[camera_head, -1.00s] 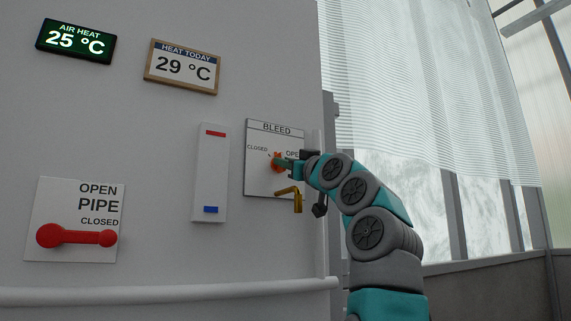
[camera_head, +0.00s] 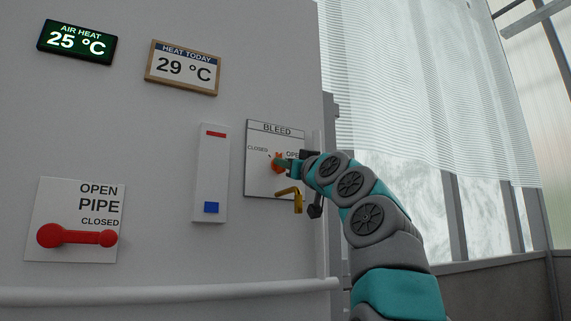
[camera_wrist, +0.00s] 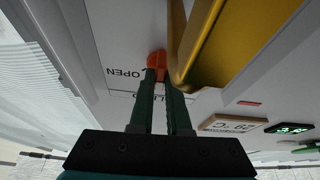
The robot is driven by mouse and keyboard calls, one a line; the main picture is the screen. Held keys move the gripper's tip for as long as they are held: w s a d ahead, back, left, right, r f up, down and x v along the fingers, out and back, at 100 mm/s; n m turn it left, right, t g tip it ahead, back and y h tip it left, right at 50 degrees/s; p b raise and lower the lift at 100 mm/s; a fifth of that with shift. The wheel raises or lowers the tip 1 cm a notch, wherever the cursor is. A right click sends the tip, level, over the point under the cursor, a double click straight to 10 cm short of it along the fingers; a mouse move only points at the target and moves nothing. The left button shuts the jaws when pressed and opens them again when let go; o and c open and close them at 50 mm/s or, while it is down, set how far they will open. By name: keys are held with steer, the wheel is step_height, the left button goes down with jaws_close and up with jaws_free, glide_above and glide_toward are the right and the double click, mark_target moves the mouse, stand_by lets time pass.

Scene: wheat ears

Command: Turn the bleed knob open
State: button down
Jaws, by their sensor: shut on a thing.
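The orange bleed knob (camera_head: 277,163) sits on the white BLEED panel (camera_head: 262,188), between the words CLOSED and OPEN. My gripper (camera_head: 284,164) is shut on the knob, coming from the right. In the wrist view the two green fingers (camera_wrist: 160,85) close around the orange knob (camera_wrist: 156,63). The fingers and arm hide part of the knob, so its exact pointing is hard to tell. A brass spout (camera_head: 293,196) sticks out below the knob, and it looms close beside the fingers in the wrist view (camera_wrist: 215,45).
A red pipe lever (camera_head: 76,237) lies level at CLOSED on the lower left. A white gauge (camera_head: 210,175) with a red mark and a blue block is left of the panel. A pipe rail (camera_head: 150,294) runs below. Displays read 25 °C (camera_head: 76,42) and 29 °C (camera_head: 182,68).

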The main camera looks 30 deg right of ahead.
steer(key=shift+m+h, duration=0.6)
steer(key=shift+m, duration=0.5)
steer(key=shift+a+m+g+h+p, duration=0.1)
steer(key=shift+m+g+h+p, duration=0.2)
steer(key=shift+m+h+p, duration=1.1)
steer(key=shift+d+m+g+h+p, duration=0.1)
steer(key=shift+m+g+h+p, duration=0.3)
steer(key=shift+m+p, duration=1.9)
steer(key=shift+a+m+g+h+p, duration=0.1)
steer(key=shift+m+g+h+p, duration=0.1)
steer(key=shift+m+h+p, duration=1.25)
steer(key=shift+m+y, duration=0.35)
steer(key=shift+m, duration=0.5)
steer(key=c, duration=0.9)
jaws_free()
steer(key=shift+s, duration=0.15)
